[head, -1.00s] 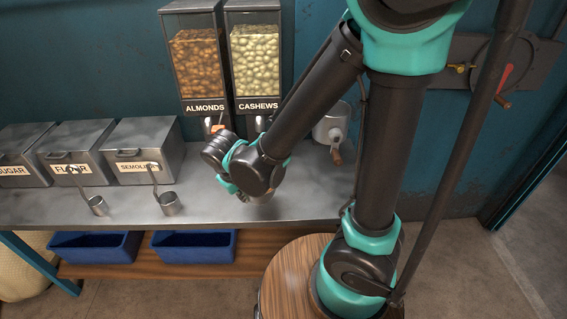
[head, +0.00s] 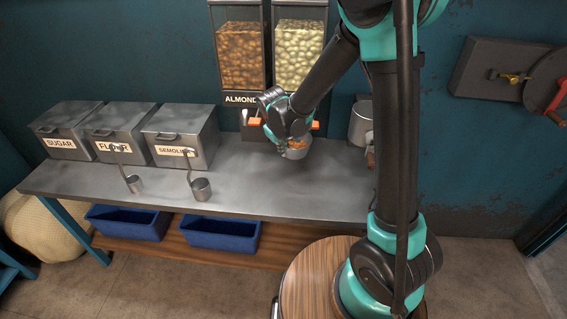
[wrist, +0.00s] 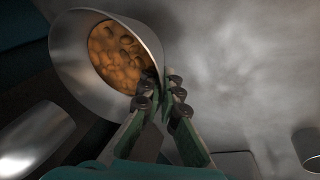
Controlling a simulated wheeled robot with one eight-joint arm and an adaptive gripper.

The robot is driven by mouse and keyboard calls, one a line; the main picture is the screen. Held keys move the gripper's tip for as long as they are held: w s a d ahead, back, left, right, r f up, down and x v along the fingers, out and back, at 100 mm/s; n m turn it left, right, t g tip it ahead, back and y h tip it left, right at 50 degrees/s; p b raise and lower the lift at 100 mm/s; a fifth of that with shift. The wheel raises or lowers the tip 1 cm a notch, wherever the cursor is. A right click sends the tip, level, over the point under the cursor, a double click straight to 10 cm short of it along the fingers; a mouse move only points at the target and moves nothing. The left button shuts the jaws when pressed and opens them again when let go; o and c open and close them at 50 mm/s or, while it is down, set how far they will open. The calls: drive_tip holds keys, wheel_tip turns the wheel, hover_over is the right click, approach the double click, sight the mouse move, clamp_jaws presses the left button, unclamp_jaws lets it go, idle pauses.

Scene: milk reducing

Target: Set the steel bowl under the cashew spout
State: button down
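The steel bowl (head: 297,153) is by my gripper in front of the dispensers, with orange-brown nuts inside. In the wrist view the bowl (wrist: 72,62) is large at upper left, the nuts in it. My gripper (wrist: 163,88) has its fingers on either side of the bowl's wall near the rim, pinching it. In the head view my gripper (head: 283,143) is partly hidden by its wrist. The cashew dispenser (head: 299,45) stands right of the almond dispenser (head: 240,55). My arm hides the cashew label and spout. I cannot tell whether the bowl touches the counter.
A metal grinder (head: 361,122) stands on the counter right of the bowl. The steel counter (head: 250,187) is clear in front. Blue trays (head: 220,232) sit on the shelf below.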

drive_tip(key=shift+s+f, duration=0.1)
drive_tip(key=shift+f, duration=1.8)
wheel_tip(320, 180, down, 2)
drive_tip(key=shift+f, duration=0.3)
drive_tip(key=shift+f, duration=0.1)
drive_tip(key=c, duration=1.7)
unclamp_jaws()
drive_tip(key=v, duration=0.5)
drive_tip(key=shift+a+r, duration=0.1)
drive_tip(key=shift+r, duration=0.2)
drive_tip(key=s+a, duration=0.1)
drive_tip(key=s, duration=0.2)
drive_tip(key=s+a, duration=0.1)
drive_tip(key=s, duration=0.3)
drive_tip(key=s+a, duration=0.2)
drive_tip(key=s, duration=0.2)
drive_tip(key=shift+f, duration=0.15)
